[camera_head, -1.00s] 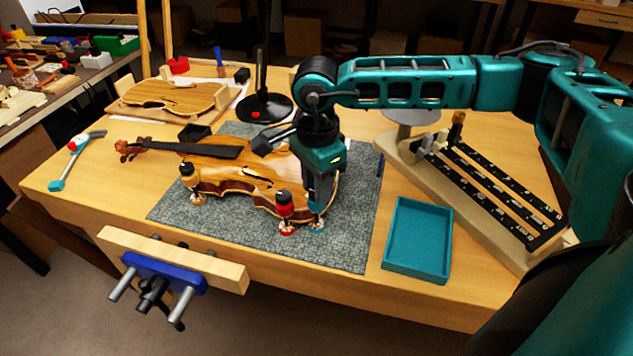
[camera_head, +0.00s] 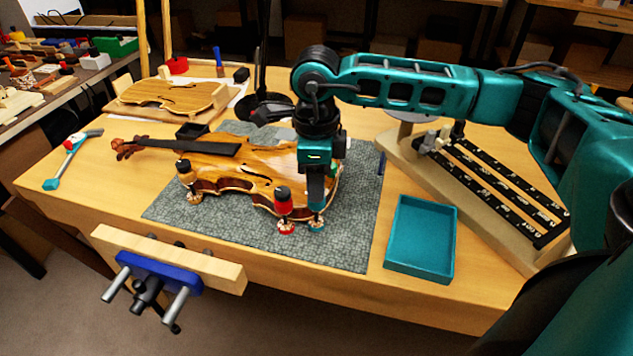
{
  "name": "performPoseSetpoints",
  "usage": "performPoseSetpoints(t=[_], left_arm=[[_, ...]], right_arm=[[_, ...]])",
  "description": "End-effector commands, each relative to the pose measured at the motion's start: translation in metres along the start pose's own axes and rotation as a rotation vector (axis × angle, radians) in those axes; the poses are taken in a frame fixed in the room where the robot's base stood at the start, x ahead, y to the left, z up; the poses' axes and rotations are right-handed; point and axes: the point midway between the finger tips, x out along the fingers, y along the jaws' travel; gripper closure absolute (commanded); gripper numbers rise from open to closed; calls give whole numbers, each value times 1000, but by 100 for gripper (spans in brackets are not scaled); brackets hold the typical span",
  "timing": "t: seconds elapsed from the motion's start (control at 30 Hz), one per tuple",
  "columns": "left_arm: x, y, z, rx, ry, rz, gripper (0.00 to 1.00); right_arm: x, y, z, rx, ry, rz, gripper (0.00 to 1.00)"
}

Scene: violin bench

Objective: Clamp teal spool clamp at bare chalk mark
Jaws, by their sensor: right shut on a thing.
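The violin (camera_head: 255,172) lies on a grey mat with its neck to the left. An orange-and-black spool clamp (camera_head: 187,180) stands at its lower left edge. A red spool clamp (camera_head: 284,208) stands at its front edge. My right gripper (camera_head: 316,208) points down at the violin's front right edge, just right of the red clamp. The chalk mark is hidden or too small to tell. My left gripper is not in view.
A teal tray (camera_head: 420,238) sits right of the grey mat (camera_head: 345,245). A wooden rack with black strips (camera_head: 490,185) stands behind it. A black lamp base (camera_head: 266,108) is behind the violin. A blue vise (camera_head: 158,272) is on the front edge.

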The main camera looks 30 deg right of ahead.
Motion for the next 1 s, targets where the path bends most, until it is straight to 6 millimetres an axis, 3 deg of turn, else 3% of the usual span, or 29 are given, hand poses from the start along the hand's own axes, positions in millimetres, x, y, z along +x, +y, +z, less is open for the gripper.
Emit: performPoseSetpoints(t=[1.0], left_arm=[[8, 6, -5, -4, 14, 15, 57]], right_arm=[[-1, -1, 0, 926, -3, -1, 100]])
